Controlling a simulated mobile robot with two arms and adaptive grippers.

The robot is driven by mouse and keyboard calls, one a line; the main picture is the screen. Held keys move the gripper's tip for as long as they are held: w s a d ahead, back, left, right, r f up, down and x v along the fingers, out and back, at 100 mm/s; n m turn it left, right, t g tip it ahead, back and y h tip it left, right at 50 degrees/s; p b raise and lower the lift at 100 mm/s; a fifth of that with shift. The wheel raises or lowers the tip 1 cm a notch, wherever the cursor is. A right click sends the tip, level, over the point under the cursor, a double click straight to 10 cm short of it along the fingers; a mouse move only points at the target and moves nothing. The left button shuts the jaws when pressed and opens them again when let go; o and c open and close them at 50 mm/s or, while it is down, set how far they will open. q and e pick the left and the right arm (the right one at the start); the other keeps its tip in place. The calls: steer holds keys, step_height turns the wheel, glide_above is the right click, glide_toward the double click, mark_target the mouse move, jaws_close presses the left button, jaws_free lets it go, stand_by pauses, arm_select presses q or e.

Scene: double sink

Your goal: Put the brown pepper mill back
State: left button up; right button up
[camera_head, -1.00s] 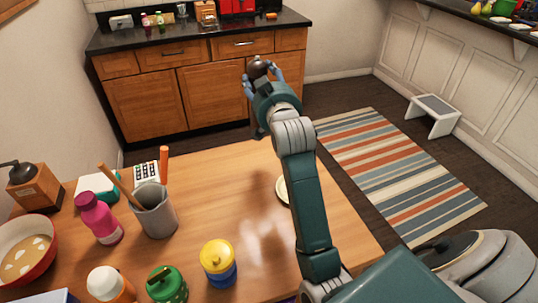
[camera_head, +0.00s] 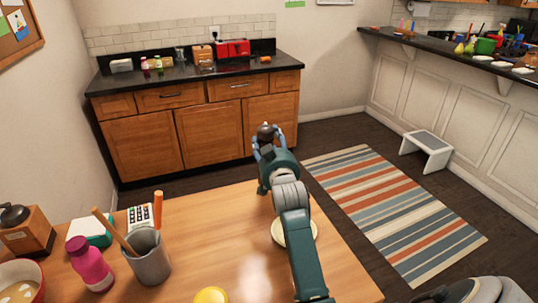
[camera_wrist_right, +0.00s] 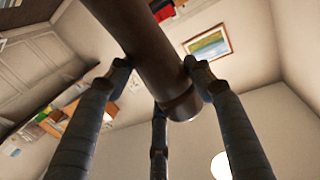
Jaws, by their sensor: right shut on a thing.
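The brown pepper mill is a dark brown, rounded piece (camera_head: 266,131) at the tip of my right gripper in the head view. Most of it is hidden there by the fingers and the arm. My right gripper (camera_head: 268,143) is shut on it, raised beyond the far edge of the wooden table as seen in the picture. In the right wrist view the mill's dark cylindrical body (camera_wrist_right: 160,55) runs tilted between the fingers, which touch it from several sides. My left gripper is not in view.
The wooden table (camera_head: 215,240) holds a grey utensil cup (camera_head: 148,258), a pink bottle (camera_head: 91,265), a wooden grinder (camera_head: 26,232) and a pale plate (camera_head: 280,234) partly behind my arm. A black counter (camera_head: 210,72) with wooden cabinets stands behind. A striped rug and white stool are right.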

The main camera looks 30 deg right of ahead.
steer(key=shift+f, duration=2.45)
steer(key=o, duration=1.8)
steer(key=shift+f, duration=0.15)
